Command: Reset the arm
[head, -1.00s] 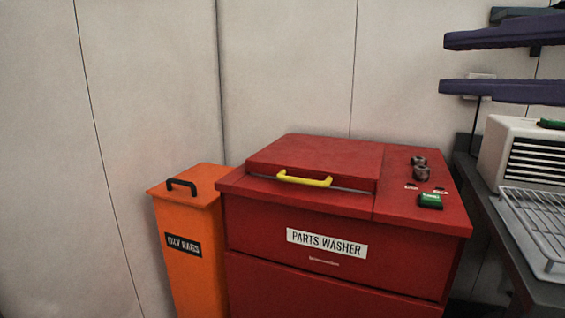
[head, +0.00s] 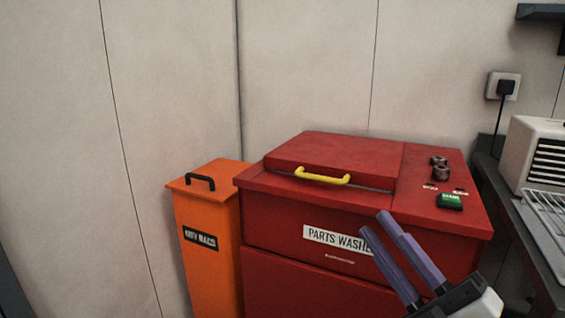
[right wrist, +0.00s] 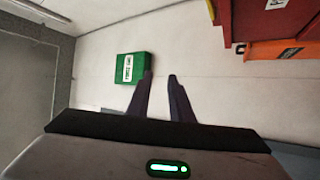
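My right gripper (head: 373,222) is at the lower right of the head view, in front of the red parts washer. Its two purple fingers point up and left, with a gap and nothing between them. The right wrist view also shows both fingers (right wrist: 160,76) apart and empty. My left gripper is in neither view.
The red parts washer (head: 270,222) has a yellow handle (head: 322,176) and a green button (head: 449,201). A dark bench (head: 522,235) carries a white vented unit (head: 530,150). The right wrist view shows a green box (right wrist: 140,66).

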